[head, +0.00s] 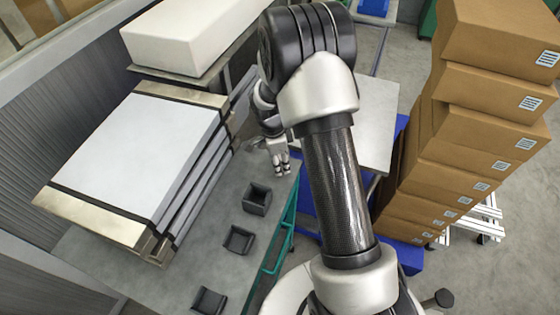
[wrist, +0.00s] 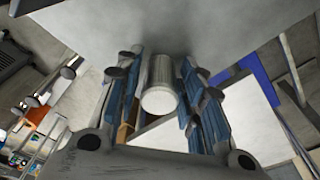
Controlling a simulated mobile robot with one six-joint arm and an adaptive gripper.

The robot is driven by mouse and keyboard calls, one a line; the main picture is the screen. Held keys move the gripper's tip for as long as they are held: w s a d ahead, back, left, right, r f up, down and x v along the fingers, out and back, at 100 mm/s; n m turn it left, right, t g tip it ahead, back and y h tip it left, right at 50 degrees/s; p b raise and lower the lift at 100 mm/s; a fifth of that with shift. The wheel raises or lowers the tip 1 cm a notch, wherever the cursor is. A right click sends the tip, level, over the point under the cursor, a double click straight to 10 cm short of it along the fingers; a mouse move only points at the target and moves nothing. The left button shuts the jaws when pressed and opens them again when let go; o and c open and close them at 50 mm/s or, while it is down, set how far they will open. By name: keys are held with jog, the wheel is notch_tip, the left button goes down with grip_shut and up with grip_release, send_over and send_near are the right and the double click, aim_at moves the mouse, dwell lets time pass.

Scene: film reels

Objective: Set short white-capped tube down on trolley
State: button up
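In the wrist view, a short silvery tube (wrist: 161,78) with a white round end (wrist: 159,101) sits between the two blue-padded fingers of my gripper (wrist: 163,72). The fingers appear closed against its sides. In the head view, my gripper (head: 281,166) hangs beside the right edge of the grey bench, and I cannot make out the tube there. A pale-topped blue trolley (head: 376,126) stands behind and right of my arm, which hides part of it. Its blue edge and pale top also seem to show right of the fingers in the wrist view (wrist: 250,80).
The grey bench (head: 185,268) with a teal frame (head: 279,235) carries several dark open holders (head: 239,239) and a stack of large pale panels (head: 140,150). A white block (head: 185,40) lies on a shelf behind. Tall stacked cardboard boxes (head: 470,130) stand close to the trolley's right.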

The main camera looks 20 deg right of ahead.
jog(key=shift+o, duration=0.7)
jog(key=shift+r, duration=0.25)
jog(key=r+p, duration=0.1)
jog(key=r, duration=0.2)
jog(key=a+r+p, duration=0.1)
jog(key=r, duration=0.3)
jog(key=r+p, duration=0.1)
jog(key=r, duration=0.3)
jog(key=shift+w+a+r, duration=0.15)
jog(key=shift+a+r, duration=0.05)
jog(key=s+a+r+n+t, duration=0.1)
jog(key=s+a+r+n, duration=0.1)
jog(key=s+r+n, duration=0.45)
jog(key=s+a+r+n+t, duration=0.1)
jog(key=s+a+r+n, duration=0.15)
jog(key=r, duration=0.65)
jog(key=s+a+r+n+t, duration=0.1)
jog(key=s+a+r+n, duration=0.1)
jog(key=s+n, duration=0.3)
jog(key=s+a+r+n+t+y, duration=0.1)
jog(key=s+n, duration=0.5)
jog(key=s, duration=0.6)
notch_tip(320, 180, up, 2)
jog(key=shift+s+a+r+t, duration=0.1)
jog(key=shift+s+a+t, duration=0.1)
jog(key=shift+a+t, duration=0.3)
